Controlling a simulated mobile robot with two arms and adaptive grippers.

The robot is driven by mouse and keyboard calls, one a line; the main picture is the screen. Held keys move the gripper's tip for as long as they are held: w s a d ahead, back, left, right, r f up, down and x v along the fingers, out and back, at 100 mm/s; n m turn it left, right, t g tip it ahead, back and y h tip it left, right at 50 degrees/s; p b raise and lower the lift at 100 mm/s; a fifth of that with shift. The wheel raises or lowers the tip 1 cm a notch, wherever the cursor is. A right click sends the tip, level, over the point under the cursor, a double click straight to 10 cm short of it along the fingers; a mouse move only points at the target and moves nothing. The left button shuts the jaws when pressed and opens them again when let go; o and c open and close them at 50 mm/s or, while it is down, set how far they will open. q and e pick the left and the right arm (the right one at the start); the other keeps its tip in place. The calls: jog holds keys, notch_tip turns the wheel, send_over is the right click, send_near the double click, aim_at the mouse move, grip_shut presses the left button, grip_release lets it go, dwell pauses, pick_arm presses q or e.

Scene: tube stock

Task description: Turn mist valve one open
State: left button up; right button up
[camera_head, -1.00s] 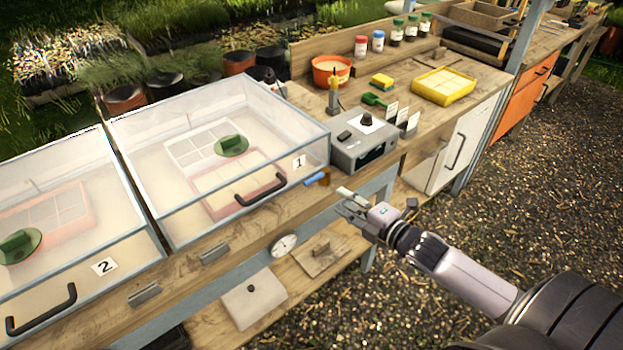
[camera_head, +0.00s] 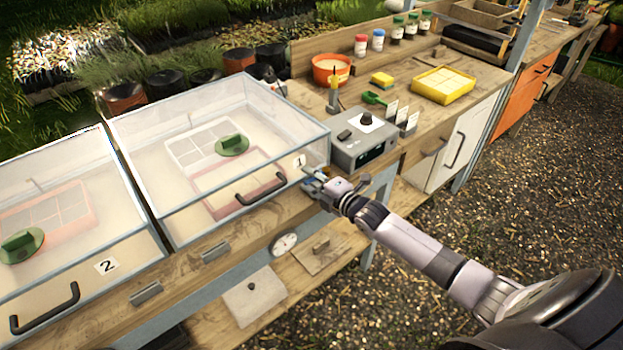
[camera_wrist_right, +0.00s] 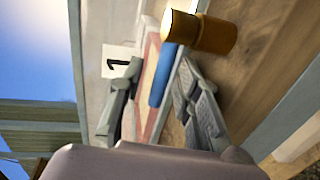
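Mist valve one has a brass body (camera_wrist_right: 205,32) and a blue lever (camera_wrist_right: 162,76), seen in the right wrist view. It sits at the bench's front edge by the box labelled 1 (camera_head: 299,161). My right gripper (camera_head: 312,180) is at the valve in the head view and hides most of it there. In the wrist view the right gripper (camera_wrist_right: 160,95) is open, with the blue lever between its spread fingers. I cannot tell whether either finger touches it. My left gripper is not in view.
The clear box one (camera_head: 185,225) has a black handle (camera_head: 262,190) in front. A grey control box (camera_head: 362,150) with a knob stands just right of the valve. Box two (camera_head: 135,240) is at the left. Gravel floor (camera_head: 500,220) lies open at the right.

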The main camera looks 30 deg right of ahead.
jog(key=shift+c, duration=0.5)
grip_shut()
dwell(0.4)
